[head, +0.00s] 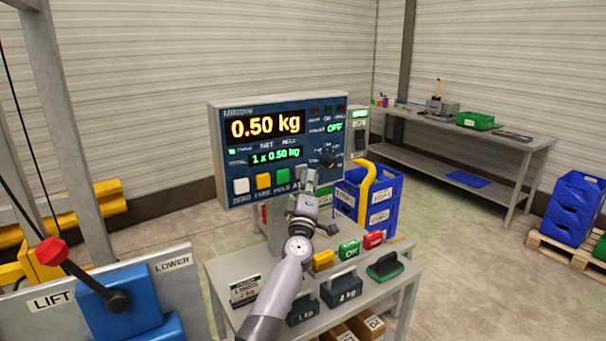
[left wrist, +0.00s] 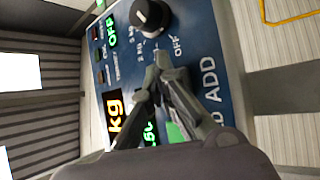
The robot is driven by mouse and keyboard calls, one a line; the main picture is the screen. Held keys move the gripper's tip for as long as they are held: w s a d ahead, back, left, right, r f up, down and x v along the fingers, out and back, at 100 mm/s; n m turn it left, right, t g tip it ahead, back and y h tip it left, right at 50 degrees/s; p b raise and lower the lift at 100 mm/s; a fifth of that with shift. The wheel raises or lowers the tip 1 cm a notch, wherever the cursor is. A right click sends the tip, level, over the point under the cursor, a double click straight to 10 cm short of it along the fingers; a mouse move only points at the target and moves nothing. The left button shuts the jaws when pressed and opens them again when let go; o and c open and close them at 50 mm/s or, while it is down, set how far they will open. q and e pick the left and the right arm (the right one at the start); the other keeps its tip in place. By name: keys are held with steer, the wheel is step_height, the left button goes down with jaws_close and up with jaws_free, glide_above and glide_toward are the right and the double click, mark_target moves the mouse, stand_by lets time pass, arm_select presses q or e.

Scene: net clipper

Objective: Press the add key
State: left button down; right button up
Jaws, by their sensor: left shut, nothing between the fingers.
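The blue weighing indicator panel (head: 222,170) reads 0.50 kg on its upper display and 1 x 0.50 kg on the total line. White zero, yellow tare and green hold keys (head: 283,178) sit along its lower edge. The add key is hidden behind my left gripper (head: 309,177); its ADD label (left wrist: 209,76) shows in the left wrist view. My left gripper is shut and empty, its fingertips (left wrist: 160,68) close in front of the panel beside that label. I cannot tell whether they touch it. My right gripper is not in view.
A black knob (left wrist: 152,16) sits on the panel near the fingertips. Below stands a grey cart (head: 375,292) with weights and an OK block (head: 349,250). Blue bins (head: 385,190) stand behind.

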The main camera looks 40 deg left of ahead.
arm_select(q)
steer(key=shift+s+d+p, duration=0.35)
steer(key=shift+d+p, duration=0.2)
steer(key=shift+d, duration=0.25)
steer(key=d+p, duration=0.1)
steer(key=s+d, duration=0.1)
steer(key=d, duration=0.1)
steer(key=s+d+p, duration=0.1)
steer(key=shift+d+p, duration=0.3)
steer(key=shift+p, duration=0.05)
stand_by(0.8)
